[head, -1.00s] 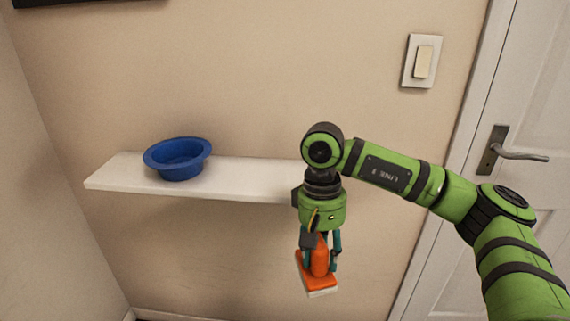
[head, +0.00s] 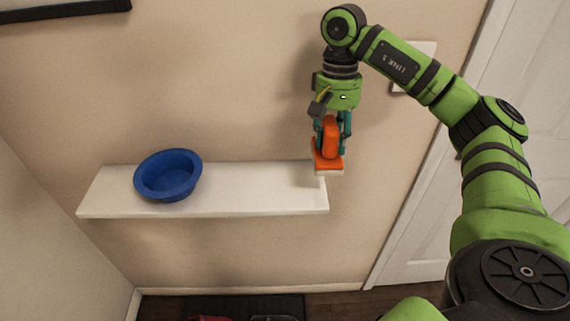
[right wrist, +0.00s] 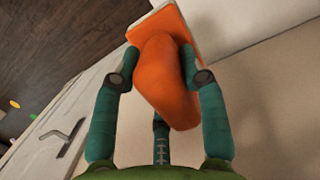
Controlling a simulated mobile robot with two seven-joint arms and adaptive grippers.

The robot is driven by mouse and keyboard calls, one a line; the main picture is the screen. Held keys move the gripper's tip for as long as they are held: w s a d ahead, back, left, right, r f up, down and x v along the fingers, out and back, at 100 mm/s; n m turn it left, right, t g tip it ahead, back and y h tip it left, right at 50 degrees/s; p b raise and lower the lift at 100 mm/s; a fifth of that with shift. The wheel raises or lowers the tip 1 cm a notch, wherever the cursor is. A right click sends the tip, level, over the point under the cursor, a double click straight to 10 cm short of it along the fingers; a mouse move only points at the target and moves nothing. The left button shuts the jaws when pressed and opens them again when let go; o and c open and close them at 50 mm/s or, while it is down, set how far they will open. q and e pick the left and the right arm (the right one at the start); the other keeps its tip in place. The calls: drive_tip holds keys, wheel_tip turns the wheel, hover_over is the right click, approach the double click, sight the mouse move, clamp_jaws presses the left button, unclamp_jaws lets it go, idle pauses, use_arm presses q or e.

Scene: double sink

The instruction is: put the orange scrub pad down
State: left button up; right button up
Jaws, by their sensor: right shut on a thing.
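The orange scrub pad (head: 328,160) has an orange handle and base with a pale underside. My right gripper (head: 331,137) is shut on its handle and holds it upright, pale side down, in front of the shelf's right end in the head view. I cannot tell whether the pad is clear of the shelf. In the right wrist view the fingers sit on either side of the orange handle (right wrist: 168,85). My left gripper is in neither current view.
A white wall shelf (head: 255,190) carries a blue bowl (head: 168,178) at its left. The shelf between bowl and pad is bare. A door (head: 425,215) stands at the right. A dark mat (head: 245,306) lies on the floor below.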

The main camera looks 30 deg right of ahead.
drive_tip(key=w+a+f+p, duration=0.1)
drive_tip(key=w+a+f, duration=0.1)
drive_tip(key=f, duration=0.1)
drive_tip(key=w+a+f+p, duration=0.1)
drive_tip(key=w+a+f, duration=0.1)
drive_tip(key=w+a+f+p, duration=0.1)
drive_tip(key=w+a+f, duration=0.1)
drive_tip(key=f, duration=0.1)
drive_tip(key=shift+w+a+f, duration=0.1)
drive_tip(key=shift+a+f, duration=0.2)
drive_tip(key=shift+a, duration=0.05)
drive_tip(key=shift+w+f, duration=0.15)
drive_tip(key=shift+f, duration=0.55)
drive_tip(key=o, duration=1)
drive_tip(key=shift+r, duration=0.15)
